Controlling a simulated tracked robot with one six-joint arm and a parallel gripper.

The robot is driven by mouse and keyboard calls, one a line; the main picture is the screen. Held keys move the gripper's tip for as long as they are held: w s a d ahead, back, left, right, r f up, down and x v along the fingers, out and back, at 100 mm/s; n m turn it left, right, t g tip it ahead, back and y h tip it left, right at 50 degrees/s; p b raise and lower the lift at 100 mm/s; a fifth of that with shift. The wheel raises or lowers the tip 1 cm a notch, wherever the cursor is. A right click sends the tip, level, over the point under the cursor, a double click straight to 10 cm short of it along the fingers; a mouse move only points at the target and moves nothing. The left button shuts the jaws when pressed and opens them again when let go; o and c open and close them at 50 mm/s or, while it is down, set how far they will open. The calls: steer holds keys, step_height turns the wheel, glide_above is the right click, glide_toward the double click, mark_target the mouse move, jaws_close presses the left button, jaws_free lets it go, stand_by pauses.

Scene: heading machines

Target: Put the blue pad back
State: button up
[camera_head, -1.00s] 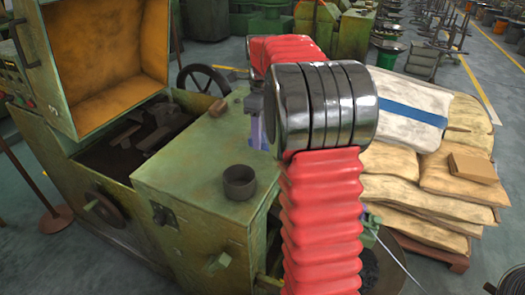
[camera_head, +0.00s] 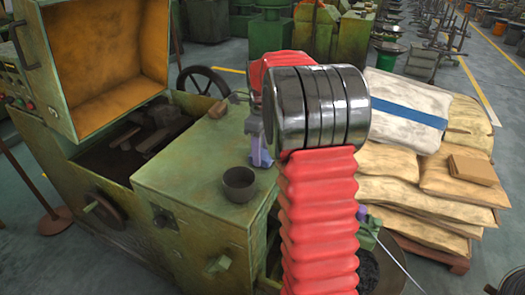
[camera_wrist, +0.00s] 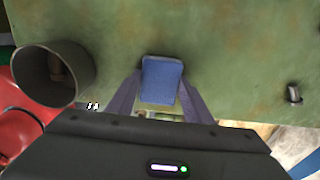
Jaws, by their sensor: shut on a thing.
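The blue pad (camera_wrist: 161,80) sits between the two purple fingers of my gripper (camera_wrist: 158,98) in the wrist view. My gripper is shut on it, over the green top of the machine (camera_wrist: 225,50). I cannot tell whether the pad touches that top. In the head view my gripper (camera_head: 258,150) is at the right edge of the machine top (camera_head: 190,150), partly behind my arm, and the pad cannot be made out there.
A dark round cup (camera_head: 239,184) stands on the machine top near my gripper; it also shows in the wrist view (camera_wrist: 30,75). A small brown block (camera_head: 218,109) lies farther back. A metal pin (camera_wrist: 294,93) shows at right. Stacked sacks (camera_head: 405,190) stand right of my arm.

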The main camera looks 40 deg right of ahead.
steer(key=o, duration=1)
step_height(320, 180, up, 12)
steer(key=shift+r, duration=0.1)
stand_by(0.9)
